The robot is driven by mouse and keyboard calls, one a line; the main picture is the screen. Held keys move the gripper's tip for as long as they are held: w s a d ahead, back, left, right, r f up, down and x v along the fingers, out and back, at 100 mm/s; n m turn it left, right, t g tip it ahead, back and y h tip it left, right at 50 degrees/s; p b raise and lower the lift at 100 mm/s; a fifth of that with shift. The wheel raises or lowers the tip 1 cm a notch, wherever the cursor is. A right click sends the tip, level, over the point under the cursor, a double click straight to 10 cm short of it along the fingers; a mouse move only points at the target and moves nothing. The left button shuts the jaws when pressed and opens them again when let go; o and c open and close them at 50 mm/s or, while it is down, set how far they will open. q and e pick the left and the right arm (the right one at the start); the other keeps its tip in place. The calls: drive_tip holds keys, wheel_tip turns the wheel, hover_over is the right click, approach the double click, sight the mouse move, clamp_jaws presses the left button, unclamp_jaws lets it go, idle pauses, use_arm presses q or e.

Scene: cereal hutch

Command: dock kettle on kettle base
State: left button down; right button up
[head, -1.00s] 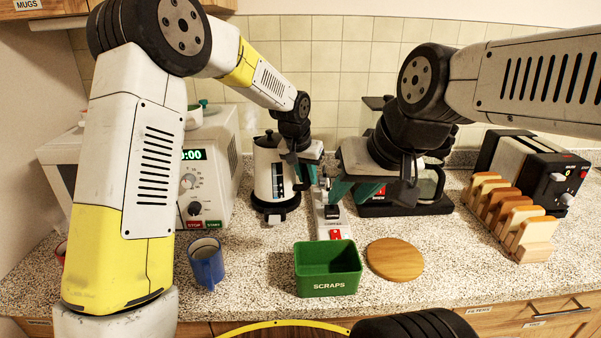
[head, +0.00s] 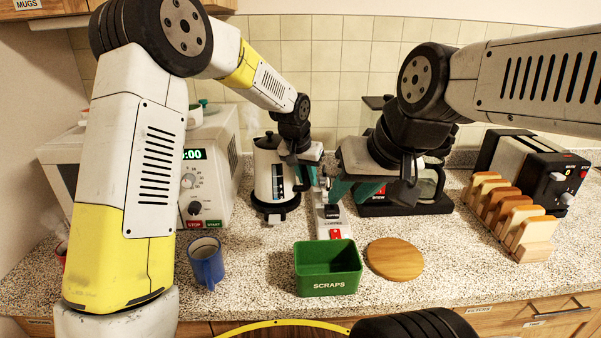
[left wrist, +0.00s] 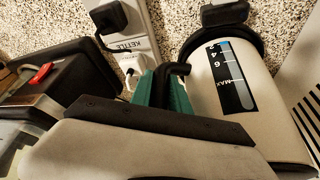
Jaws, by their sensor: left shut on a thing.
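The white kettle (head: 269,165) with a black lid and a dark level window stands upright at the back, right of the microwave. Its black kettle base (head: 275,215) shows directly under it; whether it is fully seated I cannot tell. My left gripper (head: 307,178) is at the kettle's right side, shut on its handle, which is mostly hidden. In the left wrist view the kettle (left wrist: 225,70) is at the right, beside a teal finger and a black handle part (left wrist: 183,69). My right gripper (head: 350,192) is over the right edge of the power strip, its jaw opening unclear.
The power strip (head: 326,222) with a red switch lies right of the base. A coffee maker (head: 410,208), toaster (head: 530,165) and toast rack are at the right. A blue mug (head: 206,262), green scraps bin (head: 328,270) and round wooden board (head: 394,259) stand in front.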

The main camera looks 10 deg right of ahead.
use_arm(q)
drive_tip(key=shift+f, duration=0.25)
drive_tip(key=c, duration=1.5)
unclamp_jaws()
drive_tip(key=shift+s+f, duration=0.1)
drive_tip(key=shift+f, duration=0.05)
drive_tip(key=shift+v, duration=5.55)
